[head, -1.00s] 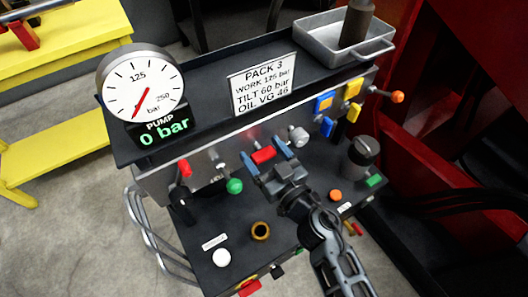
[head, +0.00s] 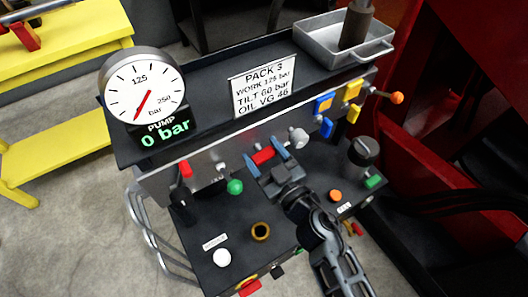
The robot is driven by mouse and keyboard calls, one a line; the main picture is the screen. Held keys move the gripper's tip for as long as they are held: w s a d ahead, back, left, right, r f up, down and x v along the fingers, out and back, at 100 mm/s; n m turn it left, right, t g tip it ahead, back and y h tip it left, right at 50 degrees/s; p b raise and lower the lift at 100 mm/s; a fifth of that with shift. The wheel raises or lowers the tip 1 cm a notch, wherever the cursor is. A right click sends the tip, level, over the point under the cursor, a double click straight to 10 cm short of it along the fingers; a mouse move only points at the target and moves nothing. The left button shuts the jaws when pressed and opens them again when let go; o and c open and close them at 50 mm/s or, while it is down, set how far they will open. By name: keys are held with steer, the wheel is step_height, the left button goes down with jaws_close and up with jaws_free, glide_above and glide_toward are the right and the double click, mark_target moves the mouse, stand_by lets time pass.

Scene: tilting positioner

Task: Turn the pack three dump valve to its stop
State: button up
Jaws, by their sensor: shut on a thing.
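The pack three panel (head: 215,250) is in the head view below the sign reading PACK 3 (head: 262,86). A red handle (head: 263,156) on the panel's upright face appears to be the dump valve, though no label on it is readable. My gripper (head: 266,158) reaches it from the lower right and is shut on this red handle, with one blue-grey finger at each end. My gripper partly hides the handle's mount. The pump gauge (head: 142,87) has its needle low, and its display reads 0 bar.
A red lever (head: 185,169) and a green-knobbed lever (head: 235,187) stand left of my gripper. A silver knob (head: 298,136) is close on the right. A black knob (head: 363,150) and blue and yellow parts (head: 324,103) are farther right. A metal tray (head: 320,45) sits behind.

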steer(key=n, duration=0.8)
steer(key=shift+s+a+f, duration=0.1)
steer(key=n, duration=0.3)
steer(key=shift+f+n, duration=0.1)
steer(key=shift+n, duration=0.3)
steer(key=shift+s+a+f+n+b, duration=0.1)
steer(key=shift+n+b, duration=0.3)
steer(key=shift+n, duration=1.5)
steer(key=o, duration=1)
steer(key=shift+c, duration=0.2)
